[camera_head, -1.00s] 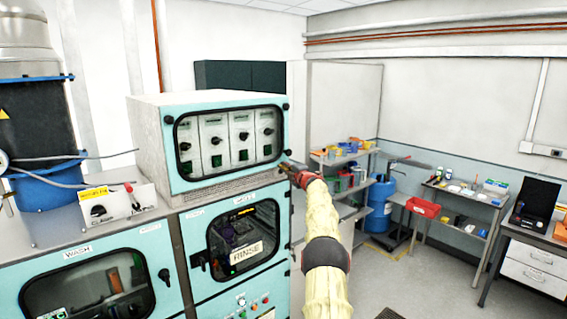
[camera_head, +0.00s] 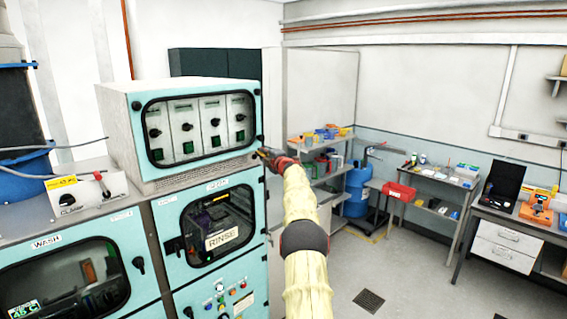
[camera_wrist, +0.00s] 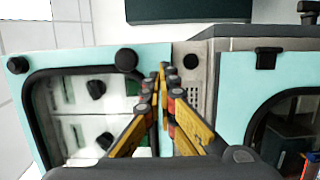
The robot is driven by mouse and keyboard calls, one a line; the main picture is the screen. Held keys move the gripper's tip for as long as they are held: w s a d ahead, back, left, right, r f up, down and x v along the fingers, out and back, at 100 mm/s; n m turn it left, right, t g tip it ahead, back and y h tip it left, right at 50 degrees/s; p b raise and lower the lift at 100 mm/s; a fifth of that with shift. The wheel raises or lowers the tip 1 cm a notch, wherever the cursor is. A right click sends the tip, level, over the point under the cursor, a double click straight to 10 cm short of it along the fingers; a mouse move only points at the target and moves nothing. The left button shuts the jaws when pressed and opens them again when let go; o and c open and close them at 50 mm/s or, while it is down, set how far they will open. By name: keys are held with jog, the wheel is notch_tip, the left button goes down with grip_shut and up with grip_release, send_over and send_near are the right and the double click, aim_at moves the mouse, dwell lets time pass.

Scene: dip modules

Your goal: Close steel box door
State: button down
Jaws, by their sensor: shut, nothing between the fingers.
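The steel box (camera_head: 118,125) stands on top of the bench at the left in the head view. Its teal-framed door (camera_head: 207,94) has a dark-rimmed window with several switch panels behind it. The door lies over the box front; I cannot tell whether it is fully flush. In the wrist view the door (camera_wrist: 95,58) fills the left side, turned sideways. My gripper (camera_head: 264,152) is shut and empty at the door's lower right corner; in the wrist view its fingertips (camera_wrist: 164,74) are at the door's edge. Whether they touch it is unclear.
Below the box is a teal rinse cabinet (camera_head: 183,203) with a window, and a wash cabinet (camera_head: 58,250) is to its left. Shelves (camera_head: 330,172), a blue drum (camera_head: 356,190) and benches stand at the right. The floor (camera_head: 400,275) at the lower right is open.

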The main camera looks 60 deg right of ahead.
jog(key=s+a+b, duration=0.2)
jog(key=s+b, duration=0.1)
jog(key=s, duration=0.7)
jog(key=shift+f+b, duration=0.35)
jog(key=shift+d, duration=0.1)
